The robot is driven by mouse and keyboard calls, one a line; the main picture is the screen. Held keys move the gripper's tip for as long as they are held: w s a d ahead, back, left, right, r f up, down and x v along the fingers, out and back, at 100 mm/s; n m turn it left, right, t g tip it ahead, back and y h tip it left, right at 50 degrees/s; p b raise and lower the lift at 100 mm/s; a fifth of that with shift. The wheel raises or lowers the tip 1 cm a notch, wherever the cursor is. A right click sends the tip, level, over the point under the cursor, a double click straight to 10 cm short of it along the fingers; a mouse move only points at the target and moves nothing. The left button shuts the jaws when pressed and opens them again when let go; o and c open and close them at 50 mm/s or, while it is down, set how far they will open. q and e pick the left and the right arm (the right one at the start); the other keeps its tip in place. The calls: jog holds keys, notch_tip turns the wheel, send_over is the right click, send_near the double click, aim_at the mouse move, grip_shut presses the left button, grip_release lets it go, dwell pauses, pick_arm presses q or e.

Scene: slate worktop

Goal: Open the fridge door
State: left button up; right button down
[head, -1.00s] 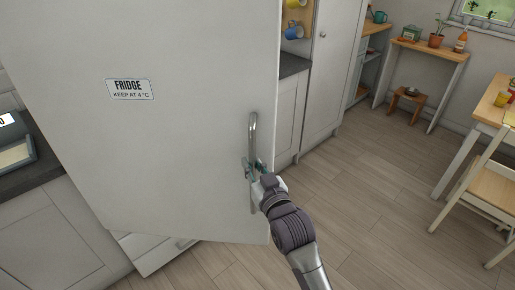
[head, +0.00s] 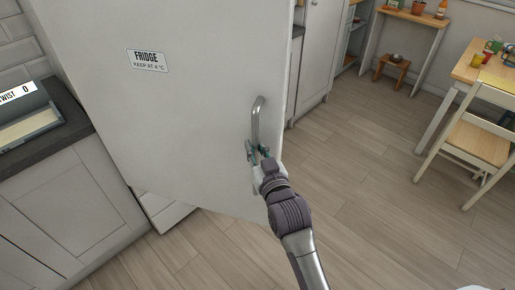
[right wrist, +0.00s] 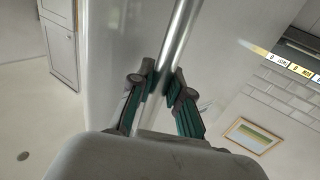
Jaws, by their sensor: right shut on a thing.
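The fridge door (head: 190,110) is a large pale grey panel with a label (head: 147,60) reading "FRIDGE KEEP AT 4 °C". It stands ajar, its handle side swung out over the floor. Its upright metal bar handle (head: 257,122) is near the right edge. My right gripper (head: 258,152) is shut on the lower part of the handle. In the right wrist view, the fingers (right wrist: 158,84) close on both sides of the handle (right wrist: 179,35). The fridge's inside is hidden behind the door. My left gripper is not in view.
A dark worktop (head: 50,140) over a pale cabinet (head: 70,205) is at the left. A wooden table (head: 470,66) and a chair (head: 478,140) stand at the right. A small stool (head: 393,64) is at the back. The wooden floor (head: 365,190) right of my arm is clear.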

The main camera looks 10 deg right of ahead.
jog(key=c, duration=1.1)
grip_release()
jog(key=s+d, duration=0.1)
jog(key=s, duration=1)
jog(key=shift+s+d, duration=0.25)
jog(key=shift+s, duration=0.15)
jog(key=shift+c, duration=0.3)
